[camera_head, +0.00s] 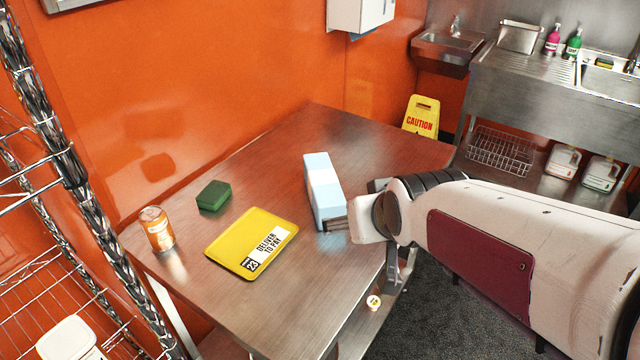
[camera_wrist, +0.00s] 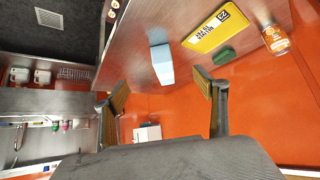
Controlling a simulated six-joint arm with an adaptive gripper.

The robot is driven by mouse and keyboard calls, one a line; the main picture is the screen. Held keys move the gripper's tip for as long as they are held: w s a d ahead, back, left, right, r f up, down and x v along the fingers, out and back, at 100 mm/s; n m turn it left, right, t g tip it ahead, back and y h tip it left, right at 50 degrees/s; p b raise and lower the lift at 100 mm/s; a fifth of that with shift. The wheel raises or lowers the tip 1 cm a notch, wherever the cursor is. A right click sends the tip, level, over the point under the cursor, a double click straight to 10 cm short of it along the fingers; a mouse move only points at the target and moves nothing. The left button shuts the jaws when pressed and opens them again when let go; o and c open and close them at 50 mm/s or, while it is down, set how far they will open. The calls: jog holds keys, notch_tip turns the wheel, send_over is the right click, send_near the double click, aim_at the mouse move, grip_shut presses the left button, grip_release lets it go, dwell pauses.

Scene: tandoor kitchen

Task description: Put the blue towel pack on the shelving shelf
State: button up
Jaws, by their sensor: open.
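The blue towel pack (camera_head: 323,178), a long light-blue block with a white band, rests on the steel table (camera_head: 270,300). It also shows in the wrist view (camera_wrist: 162,67), ahead of and between the spread fingers. My gripper (camera_head: 340,225) is beside the pack's near end in the head view. In the wrist view my gripper (camera_wrist: 160,82) is open and nothing is between its fingers. Whether a finger touches the pack cannot be told. The wire shelving (camera_head: 70,255) stands at the left edge of the head view, only partly in frame.
A yellow "Deliver to pay" pack (camera_head: 240,232), a green block (camera_head: 214,195) and an orange can (camera_head: 157,230) stand left of the towel pack. A white container (camera_head: 68,340) is low in the shelving. Orange walls bound the table; a caution sign (camera_head: 421,117) stands behind.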

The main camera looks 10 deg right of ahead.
jog(key=w+f+t, duration=0.1)
jog(key=w+f, duration=0.1)
jog(key=w, duration=0.6)
jog(key=w+f+t, duration=0.2)
jog(key=w+f, duration=0.1)
jog(key=w, duration=0.4)
jog(key=t, duration=0.3)
send_near(324, 179)
jog(key=shift+w+r, duration=0.1)
jog(key=shift+w, duration=0.85)
jog(key=shift+x, duration=1.3)
jog(key=shift+w, duration=0.1)
jog(key=shift+w+f, duration=0.4)
jog(key=shift+w, duration=0.2)
jog(key=shift+w+f, duration=0.4)
jog(key=shift+w, duration=0.15)
jog(key=shift+x, duration=1.15)
